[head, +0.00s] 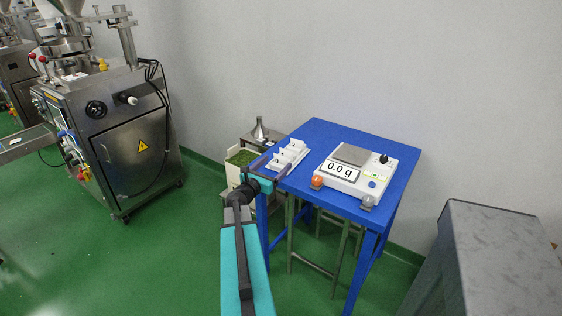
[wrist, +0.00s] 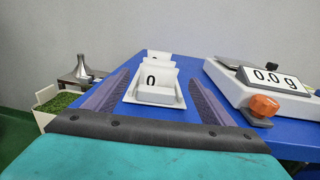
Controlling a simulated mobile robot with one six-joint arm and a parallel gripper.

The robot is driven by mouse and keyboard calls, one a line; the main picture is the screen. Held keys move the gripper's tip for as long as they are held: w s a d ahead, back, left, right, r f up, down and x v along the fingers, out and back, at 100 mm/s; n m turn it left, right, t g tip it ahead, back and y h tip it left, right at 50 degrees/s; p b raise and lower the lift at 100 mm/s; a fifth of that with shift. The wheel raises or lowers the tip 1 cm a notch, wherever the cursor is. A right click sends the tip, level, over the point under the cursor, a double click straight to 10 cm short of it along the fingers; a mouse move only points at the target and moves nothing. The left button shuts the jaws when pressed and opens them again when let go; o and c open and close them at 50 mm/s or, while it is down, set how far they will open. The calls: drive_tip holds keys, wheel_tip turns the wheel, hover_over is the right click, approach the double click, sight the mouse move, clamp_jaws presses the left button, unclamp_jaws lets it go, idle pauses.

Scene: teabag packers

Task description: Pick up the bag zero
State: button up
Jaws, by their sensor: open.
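Bag zero (wrist: 152,79) is a white bag marked "0". It stands nearest to me in a white tray (wrist: 181,104) on the blue table (head: 338,130). Other white bags stand behind it, and their marks are partly hidden in the wrist view. In the head view the bags (head: 290,152) sit in a row at the table's left side. My gripper (wrist: 155,84) is open, with one finger on each side of the tray's near end. It also shows at the table's left edge in the head view (head: 268,166). Nothing is held.
A white scale (head: 350,178) reading 0.0 g stands right of the tray, with an orange foot (wrist: 264,105) near my right finger. Left of the table are a box of green leaves (head: 243,158) and a metal funnel (head: 260,129). A grey cabinet (head: 510,260) stands at right.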

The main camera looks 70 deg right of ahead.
sight(280, 159)
drive_tip(key=shift+d, duration=0.1)
drive_tip(key=shift+s+d+r+p, duration=0.1)
drive_tip(key=shift+d+p, duration=0.5)
drive_tip(key=shift+d, duration=0.75)
drive_tip(key=shift+s+d, duration=0.25)
drive_tip(key=shift+d, duration=0.9)
drive_tip(key=c, duration=1.3)
